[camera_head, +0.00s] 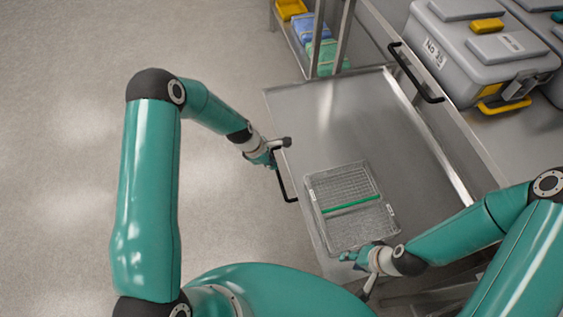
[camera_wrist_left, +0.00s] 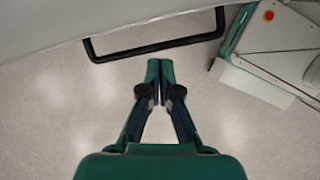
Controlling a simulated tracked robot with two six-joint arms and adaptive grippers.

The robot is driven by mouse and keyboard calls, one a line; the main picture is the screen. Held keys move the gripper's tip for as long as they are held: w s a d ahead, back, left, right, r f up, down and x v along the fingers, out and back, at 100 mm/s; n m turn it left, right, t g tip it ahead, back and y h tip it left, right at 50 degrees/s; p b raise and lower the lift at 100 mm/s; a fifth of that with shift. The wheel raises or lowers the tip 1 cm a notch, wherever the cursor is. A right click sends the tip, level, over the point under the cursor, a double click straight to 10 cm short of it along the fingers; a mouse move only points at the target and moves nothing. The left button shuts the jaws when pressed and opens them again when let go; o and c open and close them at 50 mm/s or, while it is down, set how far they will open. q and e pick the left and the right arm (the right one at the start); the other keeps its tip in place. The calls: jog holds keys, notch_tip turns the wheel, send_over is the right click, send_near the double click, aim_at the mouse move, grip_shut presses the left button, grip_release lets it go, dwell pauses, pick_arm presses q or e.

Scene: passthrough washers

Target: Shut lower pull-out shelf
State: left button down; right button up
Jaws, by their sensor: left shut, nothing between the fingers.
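The lower pull-out shelf (camera_head: 330,110) is a grey metal tray that stands pulled out from the rack in the head view. Its black bar handle (camera_head: 286,185) is on its left edge; the handle also shows in the left wrist view (camera_wrist_left: 110,55). My left gripper (camera_head: 272,162) is beside the handle; in the left wrist view its fingertips (camera_wrist_left: 160,66) are together and empty, just short of the bar. Contact with the handle cannot be told. My right gripper (camera_head: 350,257) is low at the shelf's near edge, by the wire basket; its finger opening is too small to tell.
A wire basket (camera_head: 345,180) with a green bar sits on the shelf. Above and right, an upper shelf has a black handle (camera_head: 415,75) and a grey case (camera_head: 470,50). Blue and green packs (camera_head: 322,52) lie on a rack behind. The floor at left is clear.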

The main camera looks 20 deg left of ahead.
pick_arm(q)
jog(key=w+d+f+n+p, duration=0.1)
jog(key=w+f+n, duration=0.2)
jog(key=w+f, duration=0.2)
jog(key=x, duration=0.3)
jog(key=shift+s+f, duration=0.15)
jog(key=shift+s, duration=0.15)
jog(key=shift+w, duration=0.1)
